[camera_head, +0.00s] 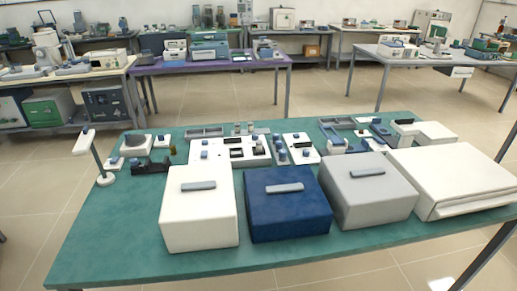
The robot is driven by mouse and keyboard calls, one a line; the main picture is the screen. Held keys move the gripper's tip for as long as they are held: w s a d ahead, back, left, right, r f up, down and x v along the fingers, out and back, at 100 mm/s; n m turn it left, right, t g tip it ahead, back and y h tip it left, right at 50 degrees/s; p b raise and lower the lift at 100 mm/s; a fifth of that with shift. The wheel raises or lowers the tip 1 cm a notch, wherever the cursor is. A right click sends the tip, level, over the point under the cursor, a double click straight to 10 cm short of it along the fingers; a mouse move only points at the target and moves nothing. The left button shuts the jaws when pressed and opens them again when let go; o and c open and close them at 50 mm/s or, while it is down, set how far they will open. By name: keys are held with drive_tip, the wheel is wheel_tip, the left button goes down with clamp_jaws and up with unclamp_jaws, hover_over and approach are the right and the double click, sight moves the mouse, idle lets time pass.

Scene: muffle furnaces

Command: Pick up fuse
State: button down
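I cannot make out a fuse for certain. Several small parts lie at the back of the green table (110,225), too small to identify. Among them are a small dark-brown upright piece (173,149) at the back left and small grey-blue cylinders (281,150) near the middle. A white panel (228,151) carries black and blue parts. My gripper is not in view.
White (199,218), blue (290,217) and grey (372,200) boxes with top handles line the front, beside a wide white case (455,180). A white lamp (105,178) stands at left. The table's front-left corner is bare. Equipment-covered benches (215,65) stand behind.

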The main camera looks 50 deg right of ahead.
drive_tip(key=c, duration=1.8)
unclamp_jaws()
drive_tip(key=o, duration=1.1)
